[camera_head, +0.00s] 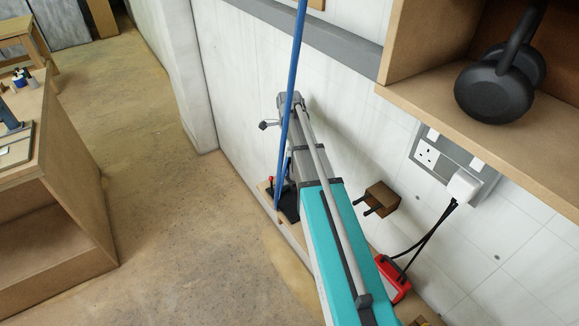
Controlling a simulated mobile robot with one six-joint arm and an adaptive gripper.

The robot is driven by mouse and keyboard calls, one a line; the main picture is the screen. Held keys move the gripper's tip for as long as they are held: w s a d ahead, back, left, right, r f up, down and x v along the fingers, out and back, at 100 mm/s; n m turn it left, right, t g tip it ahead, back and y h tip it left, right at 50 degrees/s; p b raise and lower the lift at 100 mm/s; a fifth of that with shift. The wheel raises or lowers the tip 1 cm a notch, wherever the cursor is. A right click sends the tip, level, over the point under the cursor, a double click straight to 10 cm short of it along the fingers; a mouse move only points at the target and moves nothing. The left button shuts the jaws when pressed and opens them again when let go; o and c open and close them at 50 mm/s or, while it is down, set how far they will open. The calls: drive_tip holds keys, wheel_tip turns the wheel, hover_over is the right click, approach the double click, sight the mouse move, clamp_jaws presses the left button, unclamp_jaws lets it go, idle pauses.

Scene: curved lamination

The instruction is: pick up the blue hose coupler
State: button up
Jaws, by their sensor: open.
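I cannot make out a blue hose coupler for certain. Several small items, some with blue on them (20,77), stand on the wooden bench (62,160) at the left edge, too small to identify. A dark blue object (9,116) is cut off by the left edge of the picture, nearer on the same bench. My gripper does not show in this view, so where it is relative to any of these cannot be seen.
A long turquoise and grey piece of equipment (337,240) and a thin blue pole (292,85) stand by the white wall. Black headphones (496,88) rest on a wooden shelf (480,145). A red object (392,280) lies below. The floor (165,190) between bench and wall is clear.

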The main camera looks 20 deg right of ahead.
drive_tip(key=shift+f+b, duration=2.45)
drive_tip(key=shift+f, duration=0.1)
clamp_jaws()
